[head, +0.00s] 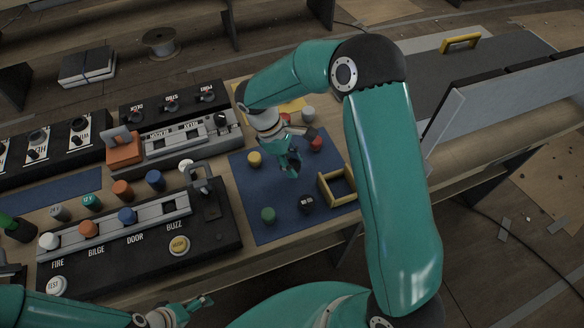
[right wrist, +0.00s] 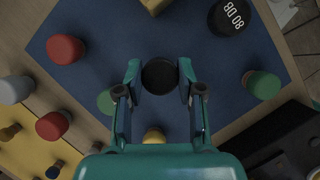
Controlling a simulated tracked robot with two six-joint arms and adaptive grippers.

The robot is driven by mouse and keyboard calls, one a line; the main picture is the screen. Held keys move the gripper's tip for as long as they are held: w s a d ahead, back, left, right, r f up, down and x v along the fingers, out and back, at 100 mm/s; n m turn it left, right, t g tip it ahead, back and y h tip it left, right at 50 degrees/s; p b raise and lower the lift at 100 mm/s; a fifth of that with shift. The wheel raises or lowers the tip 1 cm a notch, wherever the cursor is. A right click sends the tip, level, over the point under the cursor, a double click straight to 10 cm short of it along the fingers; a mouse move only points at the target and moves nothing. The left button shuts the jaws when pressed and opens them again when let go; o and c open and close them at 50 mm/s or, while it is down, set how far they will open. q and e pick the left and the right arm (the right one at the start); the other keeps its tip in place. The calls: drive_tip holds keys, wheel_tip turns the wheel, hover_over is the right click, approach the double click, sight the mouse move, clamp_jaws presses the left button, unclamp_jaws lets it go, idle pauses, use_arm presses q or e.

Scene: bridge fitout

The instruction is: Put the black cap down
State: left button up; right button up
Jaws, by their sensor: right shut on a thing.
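My right gripper (head: 290,166) is over the blue mat (head: 245,195) in the head view. In the right wrist view, the right gripper (right wrist: 160,77) is shut on the black cap (right wrist: 160,75), a dark round piece between its fingertips. The mat (right wrist: 110,40) lies below the cap; I cannot tell how big the gap is. In the head view I cannot make out the cap. My left gripper (head: 192,308) is low at the left, away from the mat; its opening is unclear.
On the mat are a black piece with white writing (head: 307,202), a green cap (head: 268,214), a yellow cap (head: 254,159), a red cap (head: 316,144) and a yellow open frame (head: 323,187). A black switch panel (head: 215,238) borders the mat at left.

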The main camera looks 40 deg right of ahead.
drive_tip(key=shift+f, duration=1.5)
drive_tip(key=o, duration=0.4)
drive_tip(key=shift+f, duration=0.15)
drive_tip(key=o, duration=0.5)
drive_tip(key=shift+r, duration=0.2)
drive_tip(key=shift+w+r, duration=0.15)
drive_tip(key=shift+b+v, duration=0.9)
drive_tip(key=shift+v, duration=4.95)
